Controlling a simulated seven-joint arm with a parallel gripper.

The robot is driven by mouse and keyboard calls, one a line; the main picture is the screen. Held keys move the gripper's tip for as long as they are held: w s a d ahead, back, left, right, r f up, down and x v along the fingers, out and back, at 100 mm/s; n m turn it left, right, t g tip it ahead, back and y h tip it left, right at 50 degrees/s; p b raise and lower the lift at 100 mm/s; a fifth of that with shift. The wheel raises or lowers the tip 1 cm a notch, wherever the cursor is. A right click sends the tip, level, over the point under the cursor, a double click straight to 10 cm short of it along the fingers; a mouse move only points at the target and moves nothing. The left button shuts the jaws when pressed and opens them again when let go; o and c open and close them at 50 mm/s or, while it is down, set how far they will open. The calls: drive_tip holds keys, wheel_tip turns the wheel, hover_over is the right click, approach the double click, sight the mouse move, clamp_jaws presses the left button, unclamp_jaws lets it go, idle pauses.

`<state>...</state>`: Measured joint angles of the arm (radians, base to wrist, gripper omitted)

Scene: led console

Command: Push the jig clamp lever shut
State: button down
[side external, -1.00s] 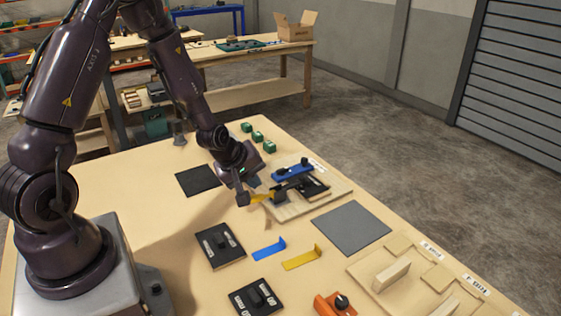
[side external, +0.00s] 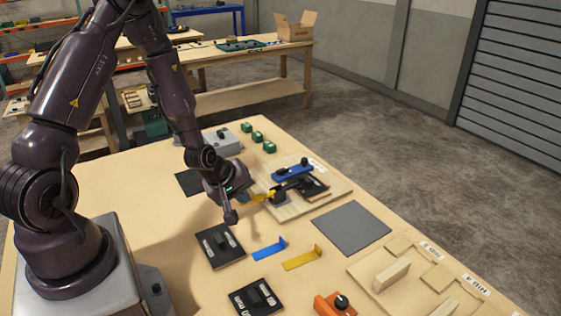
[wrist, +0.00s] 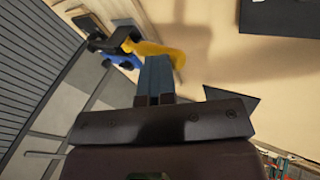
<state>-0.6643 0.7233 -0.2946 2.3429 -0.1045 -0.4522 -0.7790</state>
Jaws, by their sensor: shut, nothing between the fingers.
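The jig is a pale wooden board (side external: 322,201) carrying a blue bar (side external: 293,172) and a black clamp (side external: 281,196). The clamp's yellow lever (side external: 259,198) sticks out to the left, low over the board's left edge. My gripper (side external: 241,193) is just left of the lever, with its fingertips partly hidden in the side view. In the wrist view my gripper (wrist: 157,72) is shut and empty, and its fingers overlap the yellow lever (wrist: 155,48). The black clamp (wrist: 118,40) shows beyond. I cannot tell whether the fingers touch the lever.
A dark grey mat (side external: 351,228) lies right of the jig. A blue bracket (side external: 269,249), a yellow bracket (side external: 302,259) and a black switch panel (side external: 220,246) lie in front. Several green blocks (side external: 257,137) and a grey box (side external: 222,142) stand behind.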

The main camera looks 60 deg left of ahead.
drive_tip(key=shift+s+a+f, duration=0.1)
drive_tip(key=shift+s+f, duration=0.05)
drive_tip(key=shift+f, duration=0.05)
drive_tip(key=shift+s+r, duration=0.15)
drive_tip(key=shift+r, duration=0.1)
drive_tip(key=s+d+r+m, duration=0.4)
drive_tip(key=r+m, duration=0.1)
drive_tip(key=r, duration=0.4)
drive_tip(key=s+d+r+m+h, duration=0.1)
drive_tip(key=s+d+r+m, duration=0.3)
drive_tip(key=r, duration=0.6)
drive_tip(key=s+d+r+m, duration=0.4)
drive_tip(key=s+r+m, duration=0.2)
drive_tip(key=r, duration=0.3)
drive_tip(key=shift+r+m+g, duration=0.3)
drive_tip(key=shift+r+m, duration=0.05)
drive_tip(key=shift+m, duration=0.05)
